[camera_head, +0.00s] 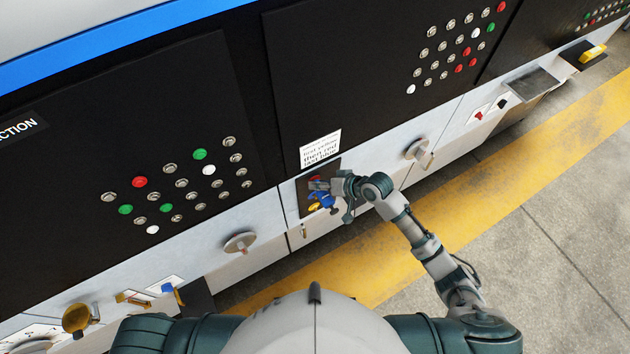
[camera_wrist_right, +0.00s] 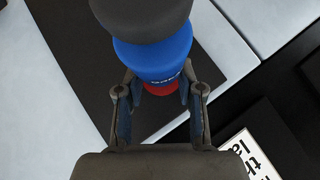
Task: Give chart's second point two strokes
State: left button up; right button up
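A paper sign (camera_head: 320,149) on the black machine front reads roughly "first yellow, then red, last blue"; its small print is hard to read. Below it a dark plate (camera_head: 304,191) carries a red part (camera_head: 315,178), a blue part (camera_head: 326,199) and a yellow part (camera_head: 314,207). My right gripper (camera_head: 325,187) is at this plate and partly covers it. In the right wrist view its spread fingers (camera_wrist_right: 159,82) stand either side of the red part (camera_wrist_right: 160,89), behind the blue part (camera_wrist_right: 157,58). I cannot tell whether they touch it. My left gripper is out of view.
A dark rounded piece (camera_wrist_right: 142,16) sits close before the wrist camera. Rotary handles stick out of the white panel left (camera_head: 240,243) and right (camera_head: 419,152) of the plate. Button arrays fill the black panels. The floor with its yellow stripe (camera_head: 500,160) is clear.

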jog(key=shift+o, duration=1.2)
jog(key=shift+s+d, duration=0.1)
jog(key=shift+d, duration=0.05)
jog(key=v, duration=1.2)
jog(key=w+d+f+m+t+h, duration=0.1)
jog(key=w+d+f+m+h, duration=0.2)
jog(key=f, duration=0.7)
jog(key=w+d+f+m+t, duration=0.1)
jog(key=w+d+f, duration=0.3)
jog(key=f, duration=0.5)
jog(key=s+d+f+h, duration=0.2)
jog(key=s+d+f, duration=0.2)
jog(key=f, duration=0.5)
jog(key=s+d+f+h, duration=0.2)
jog(key=s+d+f, duration=0.15)
jog(key=f, duration=0.65)
jog(key=s+d+f+n+g+h+b, duration=0.1)
jog(key=s+d+f+g, duration=0.15)
jog(key=s+f, duration=1.3)
jog(key=s+a+f+n+g, duration=0.1)
jog(key=s+f, duration=0.2)
jog(key=s, duration=0.9)
jog(key=s+a+f+n+g+h, duration=0.1)
jog(key=s+a+f+g, duration=0.1)
jog(key=s, duration=1)
jog(key=shift+s+f+b, duration=0.3)
jog(key=shift+f, duration=0.15)
